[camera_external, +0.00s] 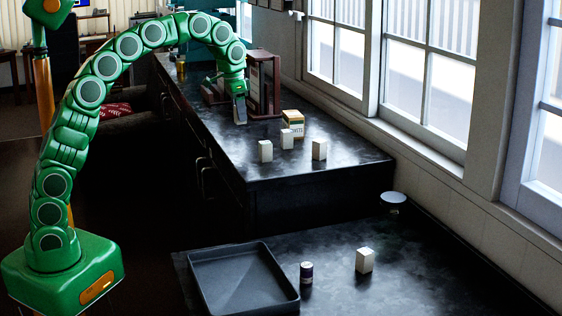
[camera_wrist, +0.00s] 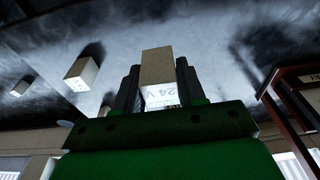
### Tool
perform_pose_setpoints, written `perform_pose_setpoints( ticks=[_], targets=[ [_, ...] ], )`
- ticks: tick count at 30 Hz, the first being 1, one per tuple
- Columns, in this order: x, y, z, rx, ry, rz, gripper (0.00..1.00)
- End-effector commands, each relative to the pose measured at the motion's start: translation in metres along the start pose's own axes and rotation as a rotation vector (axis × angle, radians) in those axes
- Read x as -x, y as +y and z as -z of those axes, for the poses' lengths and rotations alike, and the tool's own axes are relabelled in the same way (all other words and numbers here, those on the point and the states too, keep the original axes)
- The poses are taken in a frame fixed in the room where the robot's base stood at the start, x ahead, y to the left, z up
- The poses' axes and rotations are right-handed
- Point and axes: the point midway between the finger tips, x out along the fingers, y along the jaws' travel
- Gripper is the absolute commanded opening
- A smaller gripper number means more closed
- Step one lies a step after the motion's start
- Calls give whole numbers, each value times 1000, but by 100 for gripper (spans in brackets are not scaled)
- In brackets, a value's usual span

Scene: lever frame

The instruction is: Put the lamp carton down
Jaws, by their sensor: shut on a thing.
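My gripper (camera_external: 239,112) is at the far counter, just in front of and left of the brown lever frame (camera_external: 262,82). In the wrist view my gripper (camera_wrist: 158,95) is shut on a small pale carton (camera_wrist: 158,66) marked "24 V", taken to be the lamp carton. The carton sits between the two dark fingers. In the outside view it cannot be made out clearly at the fingers. Whether its base touches the counter cannot be told. The lever frame also shows at the right of the wrist view (camera_wrist: 288,95).
Three white cartons (camera_external: 265,151) (camera_external: 287,139) (camera_external: 319,149) and a yellow-green box (camera_external: 293,122) stand on the far counter (camera_external: 275,171). The near counter holds a black tray (camera_external: 285,303), a dark can (camera_external: 306,272) and another white carton (camera_external: 365,261).

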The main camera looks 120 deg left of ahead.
Motion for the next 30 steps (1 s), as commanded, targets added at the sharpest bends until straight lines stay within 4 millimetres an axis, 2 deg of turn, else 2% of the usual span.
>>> perform_pose_setpoints(
  ticks=[3, 10, 20, 30],
  targets=[
    [-19, -4, 10, 1, -2, 0, 11],
    [-39, -8, 22, 0, -1, 0, 11],
    [-50, -10, 27, 0, -3, -1, 11],
    [-79, -10, 23, 0, -3, -1, 11]
  ],
)
